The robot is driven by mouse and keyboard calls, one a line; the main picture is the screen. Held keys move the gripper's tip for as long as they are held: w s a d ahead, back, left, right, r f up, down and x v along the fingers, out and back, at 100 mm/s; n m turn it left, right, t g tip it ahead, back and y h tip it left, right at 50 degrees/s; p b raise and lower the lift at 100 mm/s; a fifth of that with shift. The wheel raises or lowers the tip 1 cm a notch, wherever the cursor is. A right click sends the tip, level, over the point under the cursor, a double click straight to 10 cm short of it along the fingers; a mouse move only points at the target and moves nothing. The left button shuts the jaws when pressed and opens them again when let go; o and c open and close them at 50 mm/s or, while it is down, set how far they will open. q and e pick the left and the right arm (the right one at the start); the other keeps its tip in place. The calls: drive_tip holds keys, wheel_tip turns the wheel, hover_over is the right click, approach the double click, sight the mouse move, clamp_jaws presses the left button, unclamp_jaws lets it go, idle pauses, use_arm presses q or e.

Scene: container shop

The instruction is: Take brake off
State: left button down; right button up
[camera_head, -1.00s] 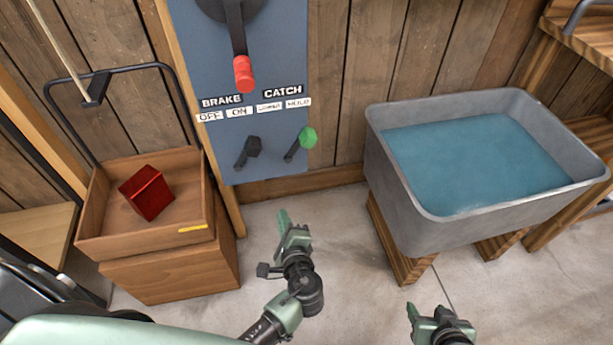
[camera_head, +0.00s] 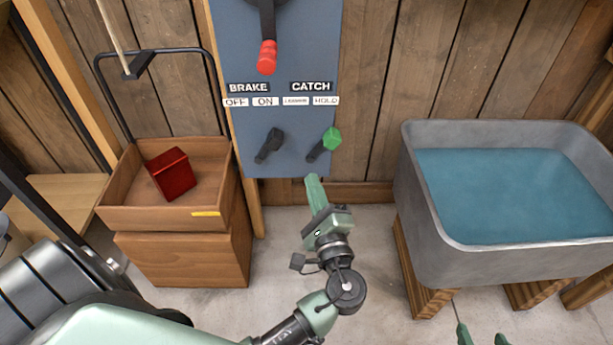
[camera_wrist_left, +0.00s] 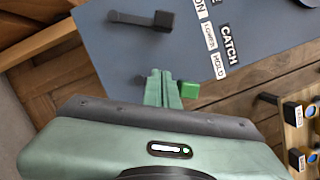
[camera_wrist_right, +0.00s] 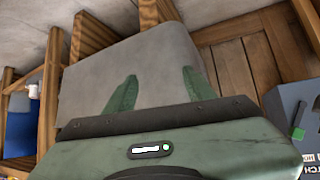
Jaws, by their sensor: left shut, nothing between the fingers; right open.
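The blue-grey panel (camera_head: 290,60) carries a black brake lever (camera_head: 269,146) under the OFF and ON labels. It leans, with its knob at the upper right, nearer ON. A catch lever with a green knob (camera_head: 332,138) sits to its right, by HOLD. In the left wrist view, the black brake lever (camera_wrist_left: 140,21) is at the top. My left gripper (camera_head: 313,180) is shut and empty, just below the green knob in the head view and apart from the brake lever. My right gripper (camera_head: 482,335) is open and empty at the bottom edge.
A red-handled lever (camera_head: 267,57) hangs above the labels. A wooden box (camera_head: 150,217) holding a red block (camera_head: 171,174) stands left of the panel. A grey tub (camera_head: 430,215) of blue water stands at the right. The floor between is clear.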

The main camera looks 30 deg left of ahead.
sight(268, 151)
use_arm(q)
drive_tip(key=w+a, duration=0.1)
drive_tip(key=a, duration=0.1)
drive_tip(key=w+a+r, duration=0.1)
drive_tip(key=w+a, duration=0.1)
drive_tip(key=a, duration=0.1)
drive_tip(key=w+a+r, duration=0.1)
drive_tip(key=a, duration=0.1)
drive_tip(key=shift+w+a+r, duration=0.2)
drive_tip(key=shift+w+a, duration=0.05)
drive_tip(key=shift+a, duration=0.15)
drive_tip(key=shift+s+a+r, duration=0.2)
drive_tip(key=shift+a+r, duration=0.05)
drive_tip(key=shift+a, duration=0.1)
use_arm(e)
drive_tip(key=shift+w+a+r+t, duration=0.25)
drive_tip(key=shift+w+r+t, duration=0.2)
drive_tip(key=shift+w+r, duration=0.1)
drive_tip(key=shift+w+a+r+t, duration=0.2)
drive_tip(key=shift+w+r+t, duration=0.25)
drive_tip(key=shift+w, duration=0.05)
